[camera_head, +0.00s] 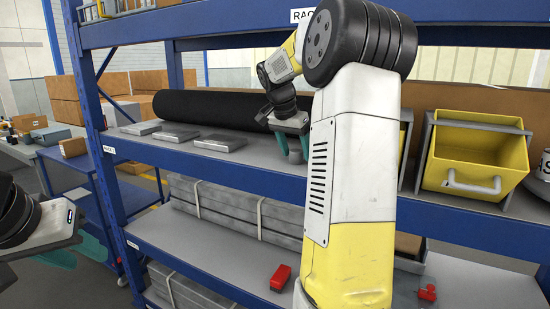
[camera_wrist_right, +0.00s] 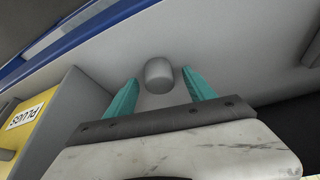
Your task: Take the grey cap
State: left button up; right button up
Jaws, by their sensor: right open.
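The grey cap (camera_wrist_right: 158,74) stands on the grey shelf in the right wrist view, just ahead of my right gripper (camera_wrist_right: 156,88). The teal fingers are open, one on either side of it, with a gap to each; I cannot tell how deep it sits between them. In the head view my right gripper (camera_head: 293,147) reaches down to the middle shelf, and the cap (camera_head: 295,157) shows small between its fingers. My left gripper (camera_head: 74,255) is at the lower left, with its teal fingers apart and empty, away from the shelf.
A black roll (camera_head: 215,108) and flat grey plates (camera_head: 219,142) lie left on the middle shelf. A yellow bin (camera_head: 474,158) stands at right; a yellow box labelled PLUGS (camera_wrist_right: 38,120) shows in the wrist view. The blue shelf edge (camera_head: 240,177) runs along the front.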

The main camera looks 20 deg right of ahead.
jog(key=shift+d+f, duration=0.1)
jog(key=shift+f, duration=0.15)
grip_shut()
jog(key=shift+r, duration=0.1)
